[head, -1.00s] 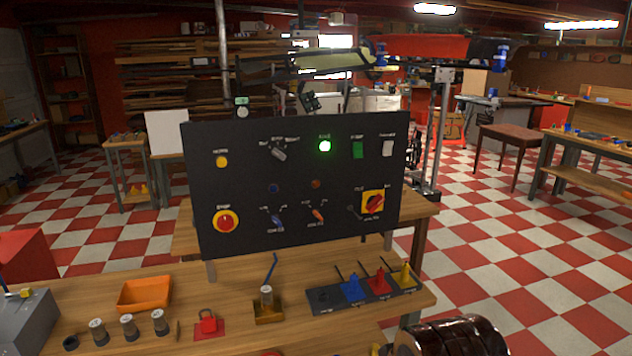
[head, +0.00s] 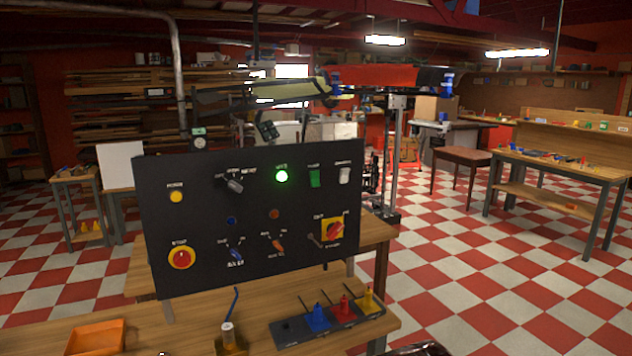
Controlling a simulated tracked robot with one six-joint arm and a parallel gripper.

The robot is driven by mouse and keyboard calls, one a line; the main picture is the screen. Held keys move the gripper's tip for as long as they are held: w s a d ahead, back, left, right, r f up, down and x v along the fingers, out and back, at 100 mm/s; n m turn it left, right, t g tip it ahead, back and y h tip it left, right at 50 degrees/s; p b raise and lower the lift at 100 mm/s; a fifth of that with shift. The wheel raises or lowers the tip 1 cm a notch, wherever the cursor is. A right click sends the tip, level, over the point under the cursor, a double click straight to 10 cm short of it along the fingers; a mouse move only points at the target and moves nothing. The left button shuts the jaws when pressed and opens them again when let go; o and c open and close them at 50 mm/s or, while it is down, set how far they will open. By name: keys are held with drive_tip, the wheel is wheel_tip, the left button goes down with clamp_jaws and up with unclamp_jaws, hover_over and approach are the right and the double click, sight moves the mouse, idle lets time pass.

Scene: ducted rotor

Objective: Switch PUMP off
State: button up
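A black control panel (head: 150,240) stands upright on the wooden bench. My gripper is not in view, and nothing touches the panel.
The panel also carries a yellow button (head: 176,197), a red stop button (head: 181,258), a red rotary switch on yellow (head: 334,231) and lever switches. Below stand an orange tray (head: 95,338) and a dark rack (head: 290,333) with coloured pieces. The checkered floor is clear at right.

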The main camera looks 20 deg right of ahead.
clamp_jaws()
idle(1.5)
